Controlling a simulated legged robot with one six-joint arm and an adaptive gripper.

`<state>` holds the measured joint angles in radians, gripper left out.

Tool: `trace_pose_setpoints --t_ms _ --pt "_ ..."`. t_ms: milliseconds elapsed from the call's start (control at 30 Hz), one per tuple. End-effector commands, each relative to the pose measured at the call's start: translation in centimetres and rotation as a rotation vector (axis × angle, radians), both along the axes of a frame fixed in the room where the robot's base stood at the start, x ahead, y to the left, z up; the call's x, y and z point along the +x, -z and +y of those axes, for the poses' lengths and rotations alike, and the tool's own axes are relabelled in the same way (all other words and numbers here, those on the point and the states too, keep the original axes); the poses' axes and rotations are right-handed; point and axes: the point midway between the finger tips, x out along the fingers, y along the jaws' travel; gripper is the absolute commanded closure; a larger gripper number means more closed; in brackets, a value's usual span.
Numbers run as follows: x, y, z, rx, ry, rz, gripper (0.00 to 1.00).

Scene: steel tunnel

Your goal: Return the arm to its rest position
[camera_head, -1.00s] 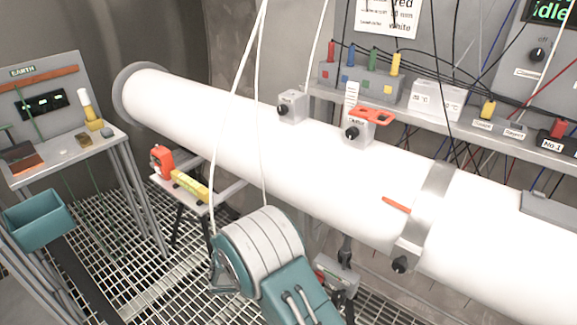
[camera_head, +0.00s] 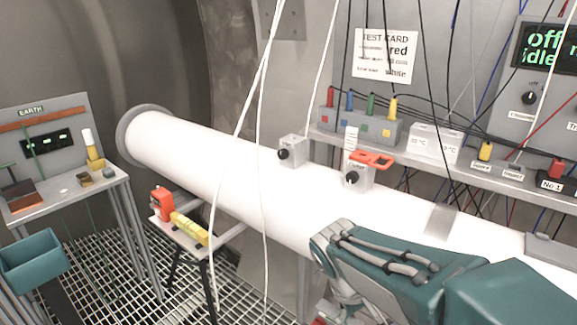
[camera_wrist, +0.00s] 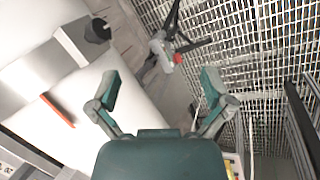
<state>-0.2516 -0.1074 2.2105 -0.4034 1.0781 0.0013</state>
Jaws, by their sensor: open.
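My arm crosses the lower right of the head view, in front of the big white pipe (camera_head: 215,165). My gripper (camera_wrist: 160,95) shows in the wrist view with its two fingers spread wide and nothing between them. The white pipe (camera_wrist: 120,75) lies behind and to the left of the fingers there. The fingertips cannot be seen in the head view.
A shelf (camera_head: 330,135) with coloured plugs runs behind the pipe. White cables (camera_head: 238,135) hang in front of it. A small stand (camera_head: 195,232) holds orange and yellow items. A teal bin (camera_head: 30,262) stands at lower left. Grating floor (camera_wrist: 260,75) lies below.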

Motion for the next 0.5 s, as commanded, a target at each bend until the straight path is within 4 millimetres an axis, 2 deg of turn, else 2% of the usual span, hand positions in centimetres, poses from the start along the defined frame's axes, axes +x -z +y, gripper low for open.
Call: trace_pose_setpoints --t_ms 33,200,500 --pt "-1.0 -0.9 -0.5 0.04 0.034 -0.039 0.0" --pt "-3.9 -2.9 -1.3 0.172 0.137 -0.158 0.0" --pt "-8.7 -5.4 -1.8 0.383 0.297 -0.387 0.0"
